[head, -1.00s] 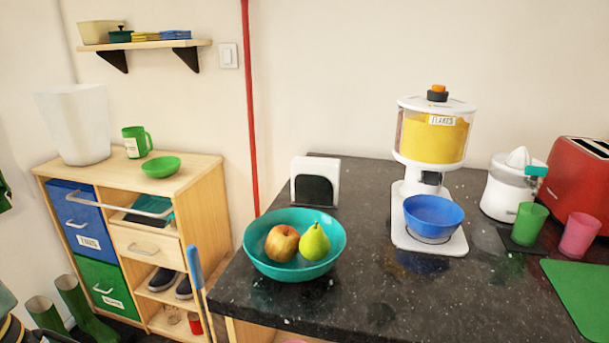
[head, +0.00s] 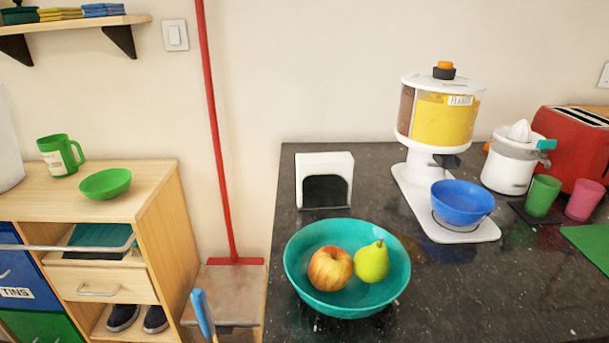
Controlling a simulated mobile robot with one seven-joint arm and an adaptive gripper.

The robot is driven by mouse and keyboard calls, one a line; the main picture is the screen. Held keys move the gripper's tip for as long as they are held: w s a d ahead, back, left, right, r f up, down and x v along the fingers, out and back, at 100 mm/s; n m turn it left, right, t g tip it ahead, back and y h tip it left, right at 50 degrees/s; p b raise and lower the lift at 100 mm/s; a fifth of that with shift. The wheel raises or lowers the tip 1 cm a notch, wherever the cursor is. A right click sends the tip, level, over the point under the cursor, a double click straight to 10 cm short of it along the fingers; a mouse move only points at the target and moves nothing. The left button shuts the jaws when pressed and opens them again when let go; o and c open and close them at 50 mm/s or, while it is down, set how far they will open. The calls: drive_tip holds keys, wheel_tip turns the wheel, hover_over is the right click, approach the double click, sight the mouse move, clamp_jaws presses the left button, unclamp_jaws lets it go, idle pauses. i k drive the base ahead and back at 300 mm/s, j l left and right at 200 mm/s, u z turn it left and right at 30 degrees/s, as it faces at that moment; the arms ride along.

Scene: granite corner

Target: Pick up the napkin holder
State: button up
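The napkin holder (head: 324,165) is a white upright frame with a dark front opening. It stands on the dark granite counter (head: 400,305) near its back left corner, close to the wall. Its white top and sides show clearly; a teal bowl stands in front of it, apart from it. My gripper is not visible in the head view.
The teal bowl (head: 305,265) holds an apple (head: 330,269) and a pear (head: 371,262). Right of the holder stand a flakes dispenser (head: 440,120) with a blue bowl (head: 462,203), a juicer (head: 508,165), cups and a red toaster (head: 575,145). A blue-handled tool (head: 202,313) leans by the counter's left edge.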

sight(325, 180)
drive_tip(key=i+j+z, duration=0.1)
drive_tip(key=j, duration=0.4)
drive_tip(key=i+j+z, duration=0.1)
drive_tip(key=j, duration=0.4)
drive_tip(key=i+j, duration=0.15)
drive_tip(key=j, duration=0.35)
drive_tip(key=i+j+z, duration=0.15)
drive_tip(key=j, duration=0.35)
